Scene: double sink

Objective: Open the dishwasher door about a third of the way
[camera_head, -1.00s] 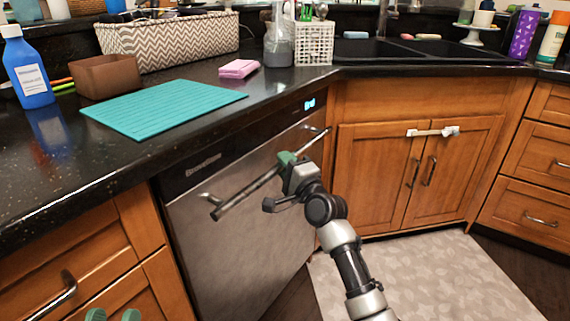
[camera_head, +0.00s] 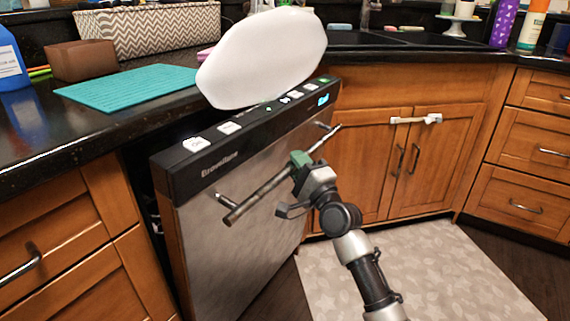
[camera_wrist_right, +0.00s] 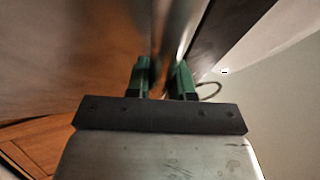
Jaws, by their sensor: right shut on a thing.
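The dishwasher door (camera_head: 235,240) is a steel panel with a black control strip along its top edge. It stands tilted outward a little, with a dark gap on its left side. Its long bar handle (camera_head: 262,192) runs across the upper front. My right gripper (camera_head: 301,160) is shut on the handle, right of its middle. In the right wrist view its green fingertips (camera_wrist_right: 161,78) stand on either side of the bar. My left gripper is out of view.
A large white rounded shape (camera_head: 262,58) shows above the door's top edge; I cannot tell what it is. A teal mat (camera_head: 130,88) and a brown box (camera_head: 80,60) stand on the dark counter. Wooden cabinets flank the dishwasher. A light patterned rug (camera_head: 410,270) covers floor at right.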

